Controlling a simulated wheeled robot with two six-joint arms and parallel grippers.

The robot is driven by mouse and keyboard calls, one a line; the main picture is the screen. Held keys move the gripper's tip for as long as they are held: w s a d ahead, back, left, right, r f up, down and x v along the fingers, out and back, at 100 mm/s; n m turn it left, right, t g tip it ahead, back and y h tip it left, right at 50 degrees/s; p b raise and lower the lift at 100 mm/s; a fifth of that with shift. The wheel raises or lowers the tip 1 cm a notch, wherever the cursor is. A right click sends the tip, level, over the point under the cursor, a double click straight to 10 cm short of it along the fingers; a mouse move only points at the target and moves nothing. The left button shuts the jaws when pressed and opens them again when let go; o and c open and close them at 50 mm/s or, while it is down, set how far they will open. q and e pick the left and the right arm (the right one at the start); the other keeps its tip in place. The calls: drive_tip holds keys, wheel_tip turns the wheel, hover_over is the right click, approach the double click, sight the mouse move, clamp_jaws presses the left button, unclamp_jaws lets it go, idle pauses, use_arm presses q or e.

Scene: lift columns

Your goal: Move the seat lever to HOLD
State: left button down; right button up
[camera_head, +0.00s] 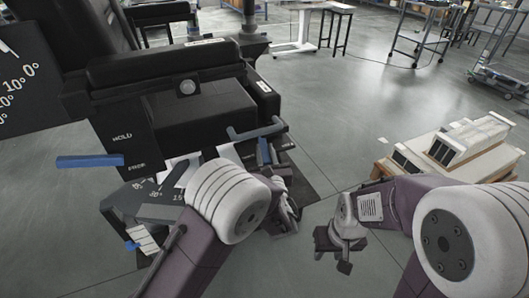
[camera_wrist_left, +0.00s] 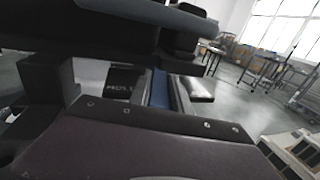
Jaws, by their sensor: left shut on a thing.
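A black seat-like machine (camera_head: 190,118) stands at the left. A plate on its side reads HOLD (camera_head: 122,137) above and FREE (camera_head: 138,166) below. A blue bar (camera_head: 90,161) sticks out left of this plate, about level with FREE. My left gripper (camera_head: 277,180) is at the machine's right side, partly hidden by my arm. It is shut on an upright blue piece (camera_head: 263,152), which also shows between the fingers in the left wrist view (camera_wrist_left: 160,88). My right gripper (camera_head: 338,248) hangs over bare floor, apart from the machine; its jaw gap is unclear.
Another blue handle (camera_head: 256,132) sits just above my left gripper. A scale plate with numbers (camera_head: 160,190) lies low on the machine. A wooden stand with white-and-black boxes (camera_head: 455,150) is at the right. The floor between is clear.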

sight(267, 163)
use_arm(q)
drive_tip(key=shift+f, duration=0.15)
drive_tip(key=c, duration=1.2)
unclamp_jaws()
drive_tip(key=shift+w+a, duration=0.1)
drive_tip(key=shift+s, duration=0.2)
drive_tip(key=s, duration=0.2)
drive_tip(key=s+p, duration=0.1)
drive_tip(key=s, duration=0.2)
drive_tip(key=s+d, duration=0.1)
drive_tip(key=s, duration=0.2)
drive_tip(key=shift+s+d+p, duration=0.1)
drive_tip(key=shift+s+p, duration=0.15)
drive_tip(key=shift+p, duration=0.15)
drive_tip(key=shift+s, duration=0.1)
